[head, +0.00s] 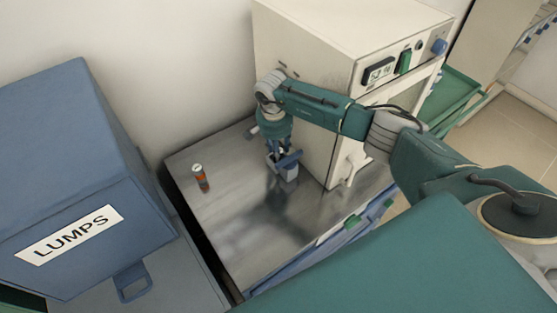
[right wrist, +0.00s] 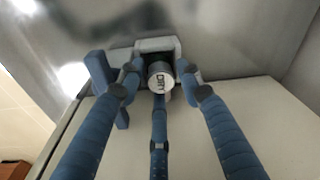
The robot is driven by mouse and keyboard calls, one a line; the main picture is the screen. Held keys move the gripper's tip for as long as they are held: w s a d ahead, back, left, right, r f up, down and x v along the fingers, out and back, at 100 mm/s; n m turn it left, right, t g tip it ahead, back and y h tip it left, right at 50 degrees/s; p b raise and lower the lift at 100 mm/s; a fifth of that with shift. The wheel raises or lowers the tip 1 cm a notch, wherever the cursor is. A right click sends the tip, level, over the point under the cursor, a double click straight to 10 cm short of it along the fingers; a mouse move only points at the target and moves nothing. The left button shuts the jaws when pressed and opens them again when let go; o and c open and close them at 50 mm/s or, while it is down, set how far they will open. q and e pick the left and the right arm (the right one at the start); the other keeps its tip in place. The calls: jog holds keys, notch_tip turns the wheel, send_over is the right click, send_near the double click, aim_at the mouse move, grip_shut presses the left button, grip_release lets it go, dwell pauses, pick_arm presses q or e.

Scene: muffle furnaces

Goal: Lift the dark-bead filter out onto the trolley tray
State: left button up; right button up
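A small grey holder (head: 290,173) stands on the steel bench beside the furnace; it also shows in the right wrist view (right wrist: 152,45). A round pale cap (right wrist: 160,77) with lettering like "DRY" sits in the holder's opening. Whatever is below the cap, including any beads, is hidden. My right gripper (head: 284,156) points down over the holder. In the right wrist view its three blue fingers (right wrist: 160,75) surround the cap closely; whether they press on it cannot be told. My left gripper is out of view.
A small orange-and-dark bottle (head: 201,178) with a white cap stands on the steel bench (head: 235,222). A blue LUMPS box (head: 75,175) stands at the left. The cream furnace (head: 318,110) is close to my right arm. A green tray (head: 455,98) lies beyond it.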

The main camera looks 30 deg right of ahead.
jog(key=shift+w, duration=0.1)
jog(key=shift+r, duration=0.1)
grip_shut()
